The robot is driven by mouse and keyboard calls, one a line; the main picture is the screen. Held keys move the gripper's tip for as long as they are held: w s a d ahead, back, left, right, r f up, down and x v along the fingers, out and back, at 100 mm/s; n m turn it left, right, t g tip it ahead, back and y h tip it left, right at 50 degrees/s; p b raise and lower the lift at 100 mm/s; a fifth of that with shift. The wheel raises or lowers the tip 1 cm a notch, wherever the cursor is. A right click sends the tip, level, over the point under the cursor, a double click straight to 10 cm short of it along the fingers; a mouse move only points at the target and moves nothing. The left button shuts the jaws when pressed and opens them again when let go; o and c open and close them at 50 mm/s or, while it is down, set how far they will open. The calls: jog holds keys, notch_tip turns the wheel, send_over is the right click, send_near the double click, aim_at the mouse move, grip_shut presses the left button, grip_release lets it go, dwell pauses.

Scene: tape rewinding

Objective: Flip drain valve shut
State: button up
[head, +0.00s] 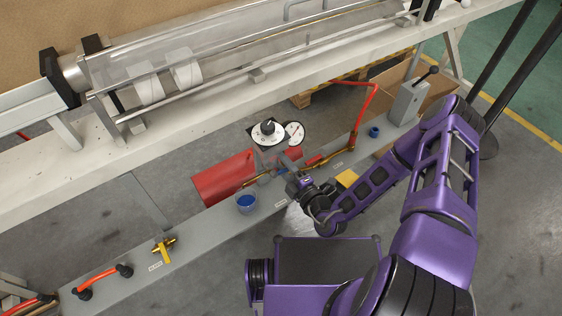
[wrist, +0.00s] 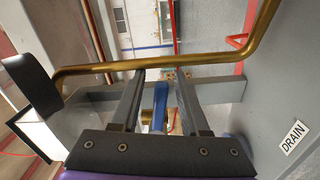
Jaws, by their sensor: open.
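My gripper (head: 290,178) reaches in beside the brass pipework on the low grey beam, below the dials. In the wrist view my gripper (wrist: 160,75) is open, its two fingers apart. A blue handle (wrist: 160,102) shows in the gap between the fingers; whether either finger touches it cannot be told. A brass fitting (wrist: 173,120) shows partly behind it. A bent brass pipe (wrist: 100,67) crosses by the fingertips. A DRAIN label (wrist: 293,138) is on the grey surface to the right. My arm hides much of the valve area in the head view.
Dials (head: 267,132) stand above a red cylinder (head: 222,177). A yellow valve (head: 164,246) is farther left. A red pipe (head: 366,105) rises at right. A long white bench (head: 200,127) runs behind.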

grip_shut()
jog(key=shift+r, duration=0.1)
jog(key=shift+r+n+p, duration=0.35)
jog(key=shift+n+p, duration=0.75)
jog(key=shift+p, duration=0.15)
grip_release()
